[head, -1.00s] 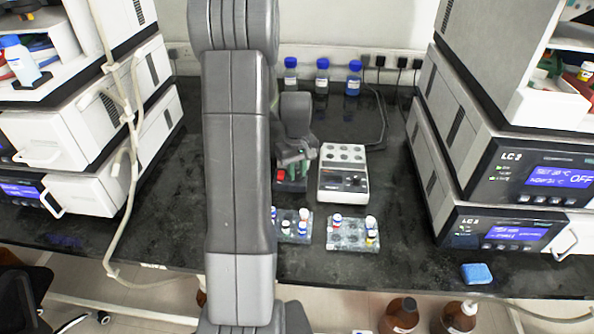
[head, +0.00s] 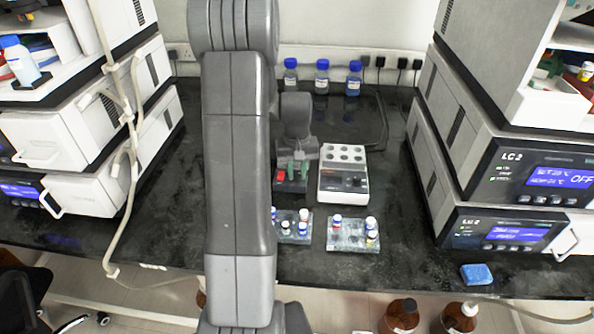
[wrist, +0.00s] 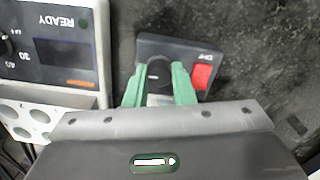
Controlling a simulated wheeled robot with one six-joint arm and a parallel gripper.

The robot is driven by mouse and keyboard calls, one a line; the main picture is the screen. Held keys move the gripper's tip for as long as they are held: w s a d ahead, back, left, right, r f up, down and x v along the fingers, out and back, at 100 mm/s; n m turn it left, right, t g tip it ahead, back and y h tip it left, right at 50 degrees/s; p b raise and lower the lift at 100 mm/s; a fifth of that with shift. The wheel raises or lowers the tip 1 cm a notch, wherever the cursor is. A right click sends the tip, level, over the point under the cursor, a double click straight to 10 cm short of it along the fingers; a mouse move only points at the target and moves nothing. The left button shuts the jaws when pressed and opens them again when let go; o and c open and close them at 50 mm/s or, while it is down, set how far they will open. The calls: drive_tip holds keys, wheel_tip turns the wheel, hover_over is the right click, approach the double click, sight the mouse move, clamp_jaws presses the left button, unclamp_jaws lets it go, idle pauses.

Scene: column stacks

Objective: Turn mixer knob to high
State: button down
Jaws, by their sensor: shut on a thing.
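The mixer is a small dark box (head: 289,186) on the bench, partly covered by my arm and gripper in the head view. In the wrist view its dark top (wrist: 190,52) carries a red switch (wrist: 203,77) at the right and a round black knob (wrist: 159,73). A short pale mark shows on the knob. My gripper (wrist: 158,88) has green fingers, one on each side of the knob, shut on it. The gripper also shows over the mixer in the head view (head: 298,168).
A white heater block (head: 344,165) with a control panel stands close to the right of the mixer. Two clear racks with capped vials (head: 352,236) sit in front. Blue-capped bottles (head: 322,78) stand at the back. Stacked instruments (head: 500,180) flank both sides.

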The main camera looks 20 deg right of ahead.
sight(297, 173)
drive_tip(key=c, duration=1.2)
unclamp_jaws()
drive_tip(key=shift+c, duration=0.2)
wheel_tip(297, 173, up, 14)
drive_tip(key=shift+f, duration=0.1)
wheel_tip(297, 173, down, 14)
drive_tip(key=shift+r, duration=0.1)
